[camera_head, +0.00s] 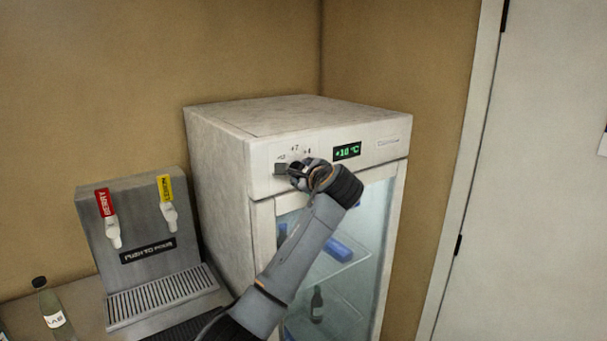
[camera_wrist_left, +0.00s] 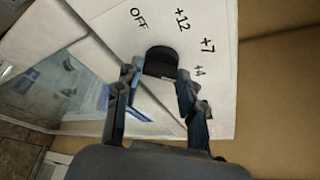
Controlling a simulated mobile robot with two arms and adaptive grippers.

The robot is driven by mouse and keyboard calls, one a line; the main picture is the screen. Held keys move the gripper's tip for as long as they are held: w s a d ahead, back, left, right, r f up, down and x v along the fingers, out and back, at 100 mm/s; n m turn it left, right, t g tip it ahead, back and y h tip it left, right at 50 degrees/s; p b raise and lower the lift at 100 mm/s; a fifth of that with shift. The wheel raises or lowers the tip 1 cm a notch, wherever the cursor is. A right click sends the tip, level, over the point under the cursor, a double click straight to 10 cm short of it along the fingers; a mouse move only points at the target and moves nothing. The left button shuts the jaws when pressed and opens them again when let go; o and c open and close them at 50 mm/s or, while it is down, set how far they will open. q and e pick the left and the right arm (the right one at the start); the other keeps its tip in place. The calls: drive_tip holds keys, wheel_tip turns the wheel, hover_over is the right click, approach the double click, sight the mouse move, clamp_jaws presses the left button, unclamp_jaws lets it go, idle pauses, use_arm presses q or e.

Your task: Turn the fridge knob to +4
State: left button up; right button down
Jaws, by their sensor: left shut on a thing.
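The white fridge (camera_head: 225,170) stands in the corner, with its control panel above a glass door. The black round knob (camera_wrist_left: 160,58) shows in the left wrist view, with OFF, +12, +7 and +4 printed around it. My left gripper (camera_head: 298,172) is at the panel's left part and covers most of the knob in the head view. In the left wrist view its two fingers (camera_wrist_left: 157,78) are on either side of the knob, shut on it. I cannot make out which mark the knob points to. The green display (camera_head: 347,151) appears to read +10 °C. My right gripper is not in view.
A grey drink dispenser (camera_head: 148,232) with a red-labelled and a yellow-labelled tap stands left of the fridge. A white door frame (camera_head: 462,180) is on the right. Bottles and blue items lie behind the fridge glass.

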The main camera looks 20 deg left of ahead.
use_arm(q)
drive_tip(key=shift+a+r+m, duration=0.1)
drive_tip(key=shift+r+m, duration=0.05)
drive_tip(key=shift+m, duration=0.15)
idle(0.4)
drive_tip(key=o, duration=0.9)
drive_tip(key=shift+o, duration=1.3)
drive_tip(key=shift+a, duration=0.1)
drive_tip(key=v, duration=1.2)
drive_tip(key=shift+w, duration=0.15)
